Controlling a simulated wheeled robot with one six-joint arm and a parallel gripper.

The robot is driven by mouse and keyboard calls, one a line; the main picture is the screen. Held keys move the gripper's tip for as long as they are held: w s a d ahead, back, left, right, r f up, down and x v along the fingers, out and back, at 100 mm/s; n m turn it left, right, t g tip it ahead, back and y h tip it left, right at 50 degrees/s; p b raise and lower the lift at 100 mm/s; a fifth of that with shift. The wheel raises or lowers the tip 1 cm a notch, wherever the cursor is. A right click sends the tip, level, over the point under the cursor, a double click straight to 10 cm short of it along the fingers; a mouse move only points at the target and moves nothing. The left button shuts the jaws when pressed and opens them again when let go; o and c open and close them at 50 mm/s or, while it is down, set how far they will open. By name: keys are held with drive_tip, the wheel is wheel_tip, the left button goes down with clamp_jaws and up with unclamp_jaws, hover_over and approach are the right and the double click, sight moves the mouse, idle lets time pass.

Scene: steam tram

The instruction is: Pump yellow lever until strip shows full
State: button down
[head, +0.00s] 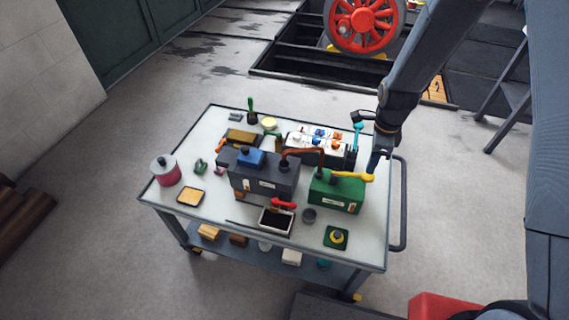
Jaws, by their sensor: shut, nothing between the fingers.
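The yellow lever (350,176) sticks out level to the right from the top of a green box (335,194) on the cart's right side. My gripper (372,168) points down at the lever's free right end. It looks shut and holds nothing; whether it touches the lever I cannot tell. The green box's front carries a pale label and a small upright pale strip (352,207). The strip is too small to read its level.
The wheeled cart (210,213) also bears a grey box (260,180) with a brown pipe (303,152) to the green box, a tray with a red-handled item (283,204), a pink tin (165,172) and a rack of small parts (315,143). An open floor pit (300,75) lies behind.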

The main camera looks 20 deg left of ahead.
drive_tip(key=shift+f+b, duration=1.25)
drive_tip(key=shift+f, duration=1.35)
drive_tip(key=shift+r+p, duration=1.9)
drive_tip(key=shift+r, duration=0.9)
drive_tip(key=shift+f, duration=0.2)
drive_tip(key=shift+f+b, duration=1.5)
drive_tip(key=shift+f, duration=1.1)
drive_tip(key=shift+r+p, duration=1.9)
drive_tip(key=shift+r, duration=0.9)
drive_tip(key=shift+f, duration=0.15)
